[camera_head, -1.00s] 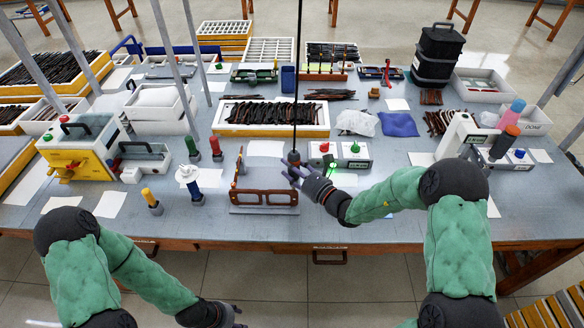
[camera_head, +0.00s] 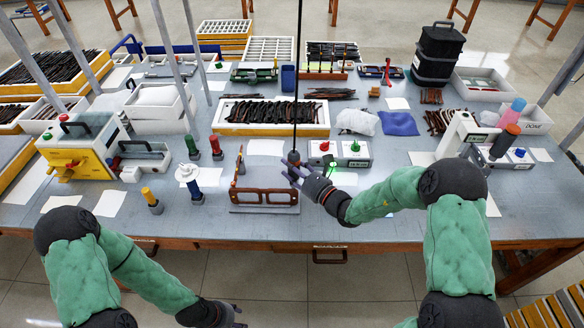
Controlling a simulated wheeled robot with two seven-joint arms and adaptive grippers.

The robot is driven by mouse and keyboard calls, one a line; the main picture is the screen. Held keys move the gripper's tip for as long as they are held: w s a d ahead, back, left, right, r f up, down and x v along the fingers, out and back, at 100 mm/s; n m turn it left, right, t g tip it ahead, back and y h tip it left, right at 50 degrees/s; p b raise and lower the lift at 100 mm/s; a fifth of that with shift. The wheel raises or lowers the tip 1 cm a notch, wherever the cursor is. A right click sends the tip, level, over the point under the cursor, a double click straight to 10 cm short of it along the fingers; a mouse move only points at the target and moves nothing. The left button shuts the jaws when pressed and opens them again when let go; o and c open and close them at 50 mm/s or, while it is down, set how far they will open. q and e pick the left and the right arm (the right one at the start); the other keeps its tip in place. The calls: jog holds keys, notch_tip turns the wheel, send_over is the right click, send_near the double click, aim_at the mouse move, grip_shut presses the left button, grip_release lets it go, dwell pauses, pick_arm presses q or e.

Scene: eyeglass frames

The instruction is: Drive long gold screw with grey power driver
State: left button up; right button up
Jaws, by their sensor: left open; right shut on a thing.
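The grey power driver (camera_head: 293,157) hangs upright on a dark cable over the middle of the table. My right gripper (camera_head: 294,173) is shut on it, its fingers hiding the driver's lower part. The driver is just behind the right end of the brown eyeglass frame (camera_head: 264,205), which stands in a holder near the front of the table. I cannot make out a long gold screw; it is too small or hidden. My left gripper (camera_head: 238,314) is open and empty, low in front of the table edge.
A tray of dark frame parts (camera_head: 222,127) lies behind the driver. A white device with red and green buttons (camera_head: 355,148) is to its right. The front right of the table is mostly clear.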

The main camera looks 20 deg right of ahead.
aim_at(296, 158)
jog(key=shift+s+f, duration=0.1)
jog(key=shift+f, duration=0.4)
dwell(1.9)
jog(key=shift+r, duration=0.2)
jog(key=shift+r+p, duration=2.3)
jog(key=shift+r, duration=0.75)
